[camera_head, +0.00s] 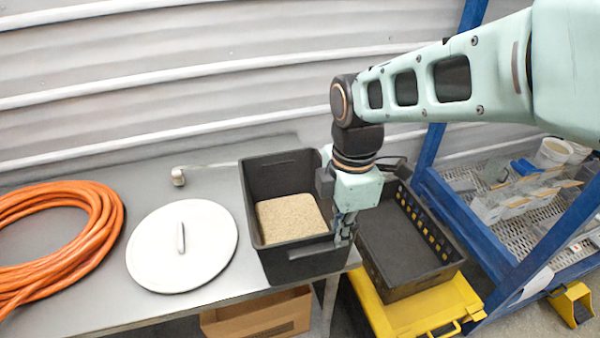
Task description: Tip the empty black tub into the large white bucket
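A black tub (262,178) stands on the grey table near its right edge. It is not empty: a layer of tan granular material (291,217) covers its floor. My gripper (345,238) points down at the tub's right rim, near the front right corner. Its fingers overlap the rim in this view; whether they clamp it is too small to tell. A white bucket (553,153) stands on the rack at the far right, looking small from here; I cannot tell if it is the large one. No other white bucket shows.
A round white lid with a handle (181,246) and a coiled orange hose (60,240) lie left of the tub. Right of the table, a black crate (400,250) sits on a yellow case (425,315). A blue-framed rack (465,215) stands beyond. A cardboard box (262,318) is below the table.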

